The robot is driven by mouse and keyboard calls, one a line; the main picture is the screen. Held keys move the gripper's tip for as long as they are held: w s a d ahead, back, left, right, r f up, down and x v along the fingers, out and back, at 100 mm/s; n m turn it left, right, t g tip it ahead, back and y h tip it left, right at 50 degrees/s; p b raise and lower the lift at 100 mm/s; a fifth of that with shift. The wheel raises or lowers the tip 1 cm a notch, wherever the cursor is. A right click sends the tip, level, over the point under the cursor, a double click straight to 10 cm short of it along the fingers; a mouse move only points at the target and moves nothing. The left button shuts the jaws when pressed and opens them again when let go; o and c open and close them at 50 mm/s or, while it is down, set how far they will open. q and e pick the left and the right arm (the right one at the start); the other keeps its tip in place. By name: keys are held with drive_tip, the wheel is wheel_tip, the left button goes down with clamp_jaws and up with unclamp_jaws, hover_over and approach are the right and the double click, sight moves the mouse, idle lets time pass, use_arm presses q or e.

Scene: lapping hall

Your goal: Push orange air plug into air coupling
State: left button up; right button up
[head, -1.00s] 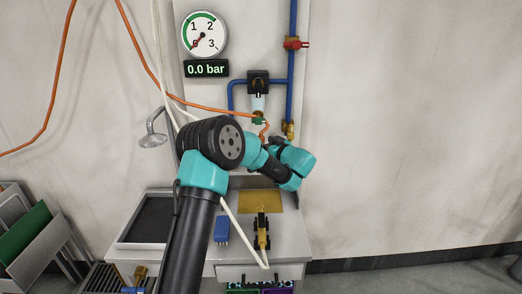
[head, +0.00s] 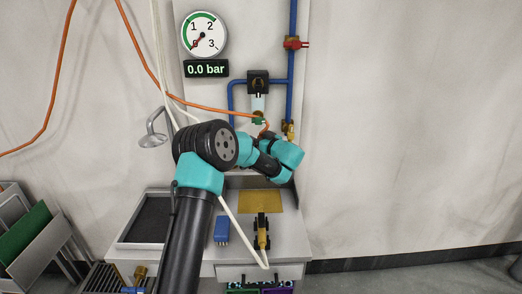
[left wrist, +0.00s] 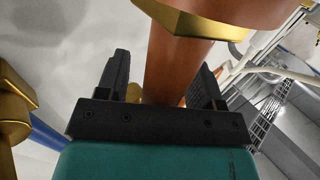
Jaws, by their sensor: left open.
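The orange plug (left wrist: 172,65) is a thick orange cylinder with a brass hexagonal collar (left wrist: 195,18), large in the left wrist view. My left gripper (left wrist: 163,64) is open, with one dark finger on each side of the orange body. I cannot tell whether either finger touches it. In the head view my left arm reaches up to the wall panel and its wrist hides the fingers and most of the plug. The brass air coupling (head: 289,128) sits at the lower end of the blue pipe, right of the orange hose. My right gripper is not in view.
A gauge (head: 204,35) and a 0.0 bar display (head: 206,69) are on the panel. A red valve handle (head: 297,44) is on the blue pipe. An orange hose (head: 190,103) crosses to the panel. Below, the bench (head: 285,240) holds a blue box (head: 222,229).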

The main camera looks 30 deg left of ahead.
use_arm(q)
drive_tip(key=c, duration=1.1)
drive_tip(key=shift+r, duration=0.1)
